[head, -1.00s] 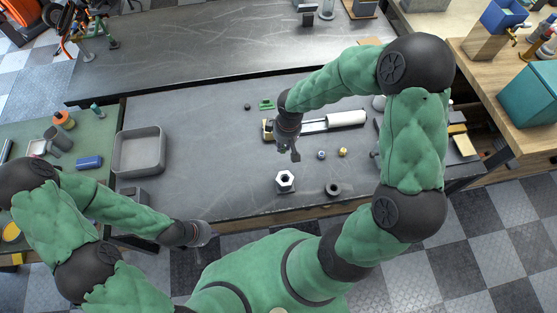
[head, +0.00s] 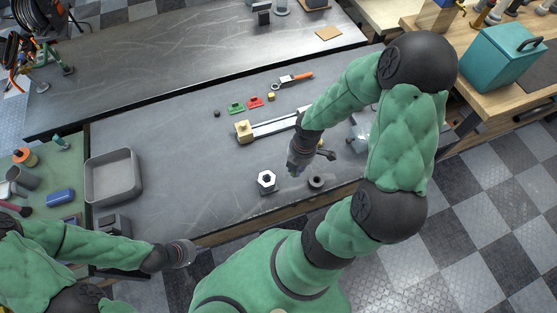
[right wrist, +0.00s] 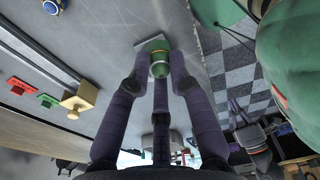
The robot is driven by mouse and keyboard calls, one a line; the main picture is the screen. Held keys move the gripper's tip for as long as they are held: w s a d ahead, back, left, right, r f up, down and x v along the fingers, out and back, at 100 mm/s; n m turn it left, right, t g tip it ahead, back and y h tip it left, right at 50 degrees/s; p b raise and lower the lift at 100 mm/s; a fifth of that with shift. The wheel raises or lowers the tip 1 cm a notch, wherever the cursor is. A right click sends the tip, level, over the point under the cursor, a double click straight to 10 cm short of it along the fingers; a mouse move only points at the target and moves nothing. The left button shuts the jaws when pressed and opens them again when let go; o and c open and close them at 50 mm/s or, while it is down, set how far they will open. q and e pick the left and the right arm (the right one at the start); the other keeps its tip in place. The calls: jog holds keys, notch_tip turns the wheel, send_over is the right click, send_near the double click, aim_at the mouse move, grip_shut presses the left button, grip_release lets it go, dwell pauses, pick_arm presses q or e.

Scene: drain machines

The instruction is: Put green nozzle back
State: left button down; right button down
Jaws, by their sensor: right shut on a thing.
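My right gripper (head: 296,168) is over the front of the grey worktable, just right of a large hex nut (head: 266,180). In the right wrist view its fingers (right wrist: 160,78) are closed around a small green nozzle (right wrist: 160,58) with a pale and brass-coloured ring. A grey flat-sided piece (right wrist: 146,44) shows right behind the nozzle; I cannot tell whether they touch. A blue-ringed nozzle (right wrist: 52,6) lies at the top left of the wrist view. My left gripper (head: 186,252) is low at the table's front edge, away from these things; its fingers are too unclear to judge.
A green holder (head: 236,107) and a red holder (head: 256,102) lie behind a brass block (head: 243,131) with a rail. A dark ring (head: 316,182) sits near the front edge. A grey tray (head: 113,177) stands left. The table between tray and nut is clear.

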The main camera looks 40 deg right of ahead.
jog(key=shift+s+d, duration=0.1)
jog(key=shift+s, duration=0.15)
jog(key=shift+f+n, duration=0.15)
jog(key=shift+n, duration=0.15)
jog(key=w+d+f+b, duration=0.1)
jog(key=w+f, duration=0.2)
jog(key=w, duration=0.1)
jog(key=w+d+f+b, duration=0.1)
jog(key=w+f+b, duration=0.1)
jog(key=w+f, duration=0.1)
jog(key=w+d+f+b, duration=0.1)
jog(key=w+f+b, duration=0.1)
jog(key=w, duration=0.3)
jog(key=shift+w+f, duration=0.35)
jog(key=shift+f, duration=0.15)
jog(key=shift+w+f, duration=0.15)
jog(key=shift+f, duration=0.05)
jog(key=shift+w+f+b, duration=0.2)
jog(key=shift+f+b, duration=1)
jog(key=shift+f, duration=0.5)
